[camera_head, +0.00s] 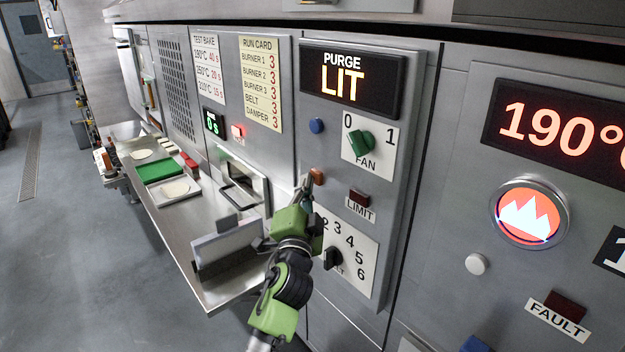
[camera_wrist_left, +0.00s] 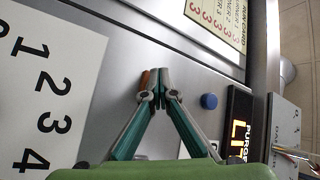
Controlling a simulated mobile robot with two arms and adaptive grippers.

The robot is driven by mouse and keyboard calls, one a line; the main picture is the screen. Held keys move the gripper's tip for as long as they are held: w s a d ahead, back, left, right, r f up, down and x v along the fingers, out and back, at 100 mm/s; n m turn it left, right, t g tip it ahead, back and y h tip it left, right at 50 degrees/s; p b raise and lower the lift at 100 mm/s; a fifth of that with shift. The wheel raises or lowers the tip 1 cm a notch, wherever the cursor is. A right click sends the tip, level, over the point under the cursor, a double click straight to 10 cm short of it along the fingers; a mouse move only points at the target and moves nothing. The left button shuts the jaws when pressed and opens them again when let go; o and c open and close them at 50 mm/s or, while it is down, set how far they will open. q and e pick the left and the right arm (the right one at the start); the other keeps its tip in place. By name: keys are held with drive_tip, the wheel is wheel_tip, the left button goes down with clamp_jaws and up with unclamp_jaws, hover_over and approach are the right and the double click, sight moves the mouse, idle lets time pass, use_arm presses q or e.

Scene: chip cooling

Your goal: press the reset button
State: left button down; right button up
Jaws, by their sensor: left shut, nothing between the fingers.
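My left gripper (camera_head: 305,184) is shut and empty, its fingertips together right by a small orange button (camera_head: 317,176) on the panel under the PURGE LIT display (camera_head: 350,80). In the left wrist view the fingertips (camera_wrist_left: 160,75) partly cover the orange button (camera_wrist_left: 145,78); I cannot tell if they touch it. A blue button (camera_head: 316,126) sits above the orange one. A white round button (camera_head: 476,264) is on the panel to the right. I can read no reset label on any of them. My right gripper is not in view.
A green FAN knob (camera_head: 361,142), a dark red LIMIT lamp (camera_head: 359,198) and a black numbered dial (camera_head: 333,259) surround the spot. A metal shelf (camera_head: 225,290) with trays juts out at left. A lit red crown emblem (camera_head: 528,213) is at right.

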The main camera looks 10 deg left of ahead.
use_arm(q)
drive_tip(key=shift+r, duration=0.1)
idle(0.3)
drive_tip(key=shift+s+a+p, duration=0.45)
drive_tip(key=shift+s, duration=0.25)
drive_tip(key=s+a+p, duration=0.1)
drive_tip(key=s, duration=0.1)
drive_tip(key=s+a+p, duration=0.1)
drive_tip(key=s+a, duration=0.1)
idle(0.3)
drive_tip(key=shift+w, duration=0.1)
idle(0.3)
